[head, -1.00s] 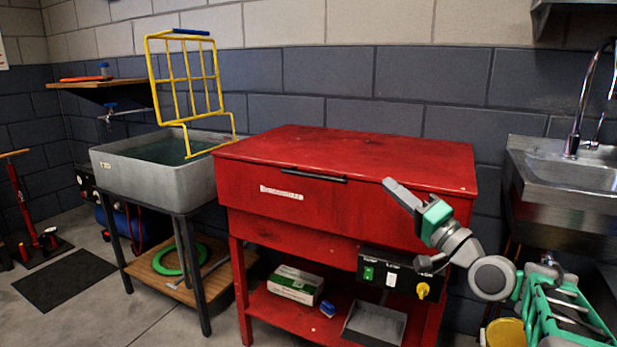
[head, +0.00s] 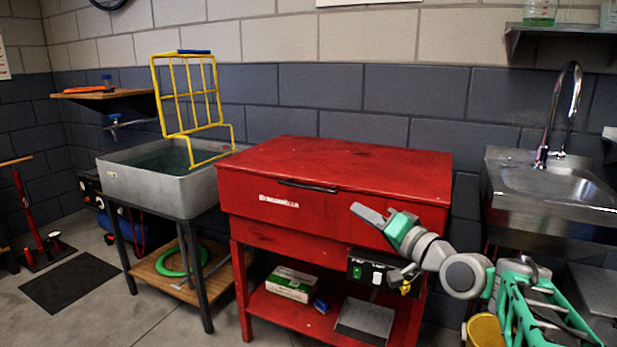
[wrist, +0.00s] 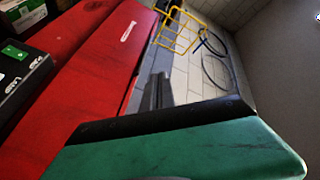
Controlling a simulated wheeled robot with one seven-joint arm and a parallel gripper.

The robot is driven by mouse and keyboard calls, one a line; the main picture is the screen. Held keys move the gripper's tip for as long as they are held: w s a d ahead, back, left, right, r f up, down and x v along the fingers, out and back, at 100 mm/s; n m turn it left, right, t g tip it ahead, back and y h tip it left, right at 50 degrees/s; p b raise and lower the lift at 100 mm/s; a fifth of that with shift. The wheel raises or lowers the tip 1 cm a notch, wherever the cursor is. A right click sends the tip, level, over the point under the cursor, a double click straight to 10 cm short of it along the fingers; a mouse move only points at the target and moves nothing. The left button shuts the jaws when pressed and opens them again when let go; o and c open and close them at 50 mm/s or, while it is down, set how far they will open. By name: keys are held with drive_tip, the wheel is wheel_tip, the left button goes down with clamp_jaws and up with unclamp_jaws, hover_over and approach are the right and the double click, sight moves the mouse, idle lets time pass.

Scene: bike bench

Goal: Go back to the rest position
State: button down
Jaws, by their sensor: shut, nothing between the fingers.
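My gripper (head: 370,214) is in front of the right part of the red cabinet (head: 330,161) in the head view, its fingers pointing left and slightly up. The fingers are together with nothing between them. In the wrist view my gripper (wrist: 157,88) shows its fingers side by side, with the red cabinet front (wrist: 75,65) to the left. Whether the gripper touches the cabinet cannot be told. The cabinet lid is down.
A grey water tank (head: 150,185) with a yellow rack (head: 190,100) tilted up stands to the left. A control box (head: 368,270) is under the cabinet, behind my arm. A steel sink (head: 552,184) stands at the right.

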drive_tip(key=s+a+r+n+g+h+p, duration=0.2)
drive_tip(key=s+a+r+g+h+p, duration=0.25)
drive_tip(key=p, duration=1.15)
drive_tip(key=s+d+r+g+h+p, duration=0.1)
drive_tip(key=s+d+g+h+p, duration=0.2)
drive_tip(key=s+p, duration=0.5)
drive_tip(key=s+d+r+n+g+h+p, duration=0.1)
drive_tip(key=s+d+r+g+h+p, duration=0.1)
drive_tip(key=s+p, duration=0.6)
drive_tip(key=s+d+g+h, duration=0.1)
drive_tip(key=s+d+g, duration=0.1)
drive_tip(key=s, duration=0.4)
drive_tip(key=shift+s+d+r, duration=0.2)
drive_tip(key=shift+s+d, duration=0.1)
drive_tip(key=shift+d, duration=0.1)
drive_tip(key=shift+g+h, duration=0.25)
